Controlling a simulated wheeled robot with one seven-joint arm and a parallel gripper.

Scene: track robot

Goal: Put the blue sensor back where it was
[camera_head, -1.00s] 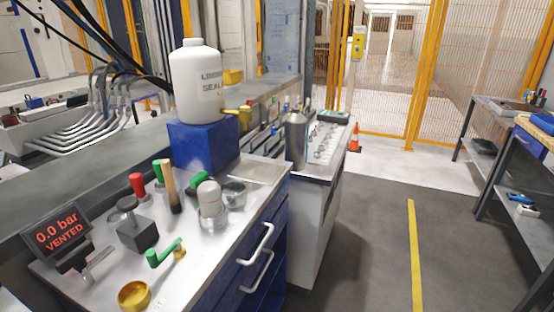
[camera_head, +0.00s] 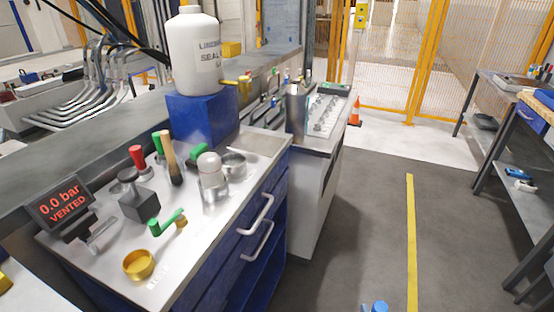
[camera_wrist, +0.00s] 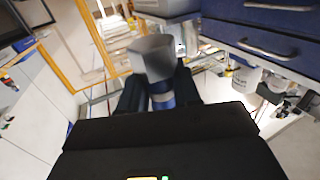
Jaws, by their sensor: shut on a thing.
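My gripper (camera_wrist: 160,92) is shut on the blue sensor (camera_wrist: 162,101) in the wrist view. The sensor has a blue body and a wider grey cylindrical head (camera_wrist: 152,58) that sticks out beyond the fingers; the fingers hide part of its body. In the head view a small blue piece (camera_head: 380,306) shows at the bottom edge, over the floor to the right of the bench; I cannot tell for sure that it is the sensor. The place where the sensor was is not clear from these frames.
The steel-topped bench (camera_head: 100,270) carries a display reading 0.0 bar VENTED (camera_head: 60,207), a brass cup (camera_head: 139,265), a grey block (camera_head: 138,205), a blue block (camera_head: 203,118) and a white bottle (camera_head: 194,55). A workbench (camera_head: 530,140) stands right. The floor between is clear.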

